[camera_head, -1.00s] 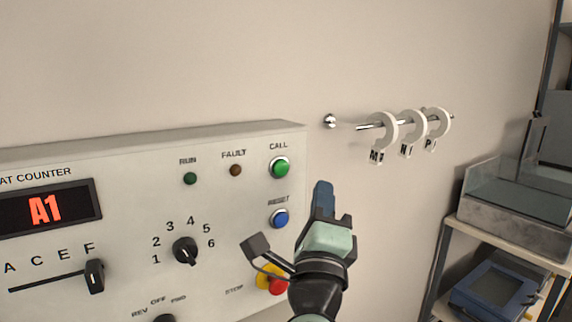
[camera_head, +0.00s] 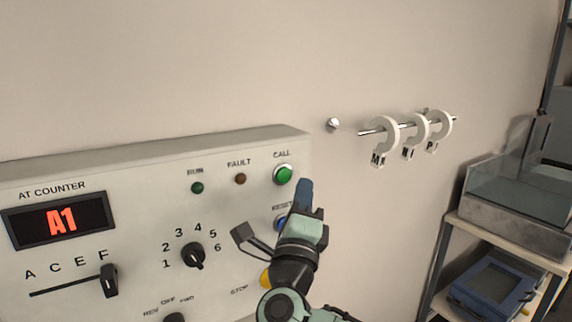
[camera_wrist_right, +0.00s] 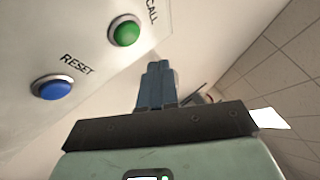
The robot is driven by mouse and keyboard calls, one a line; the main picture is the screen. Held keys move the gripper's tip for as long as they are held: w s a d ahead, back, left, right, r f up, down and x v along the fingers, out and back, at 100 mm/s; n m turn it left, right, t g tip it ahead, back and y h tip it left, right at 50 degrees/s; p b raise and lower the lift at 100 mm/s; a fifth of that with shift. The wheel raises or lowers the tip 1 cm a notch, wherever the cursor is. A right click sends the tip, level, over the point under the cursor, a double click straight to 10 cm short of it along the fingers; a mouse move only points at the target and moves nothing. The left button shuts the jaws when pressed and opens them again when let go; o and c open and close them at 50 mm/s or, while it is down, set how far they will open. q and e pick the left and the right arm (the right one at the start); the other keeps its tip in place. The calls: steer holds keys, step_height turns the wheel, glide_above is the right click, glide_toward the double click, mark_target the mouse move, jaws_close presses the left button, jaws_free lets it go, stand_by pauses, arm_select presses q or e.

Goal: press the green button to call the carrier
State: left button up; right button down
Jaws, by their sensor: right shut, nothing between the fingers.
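The green button (camera_head: 283,174) labelled CALL sits at the upper right of the grey control panel (camera_head: 130,180). It also shows in the right wrist view (camera_wrist_right: 125,32), up and left of my fingertips. My right gripper (camera_head: 304,184) is shut and empty, its blue fingers pointing up, just below and right of the green button in the head view. In the right wrist view its closed fingers (camera_wrist_right: 158,68) appear apart from the button. The blue RESET button (camera_head: 282,223) is partly hidden behind my gripper. My left gripper is not in view.
A rail with lettered white rings (camera_head: 385,138) sticks out from the wall at right. A shelf (camera_head: 520,248) stands at far right.

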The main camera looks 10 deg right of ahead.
mark_target(292, 187)
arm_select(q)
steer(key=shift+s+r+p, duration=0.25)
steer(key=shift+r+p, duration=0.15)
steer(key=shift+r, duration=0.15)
arm_select(e)
steer(key=shift+w+a, duration=0.25)
steer(key=shift+w, duration=0.4)
steer(key=shift+w+a, duration=0.25)
steer(key=shift+w, duration=0.4)
stand_by(0.6)
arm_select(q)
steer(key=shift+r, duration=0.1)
arm_select(e)
steer(key=shift+w+a, duration=0.15)
steer(key=shift+w, duration=0.25)
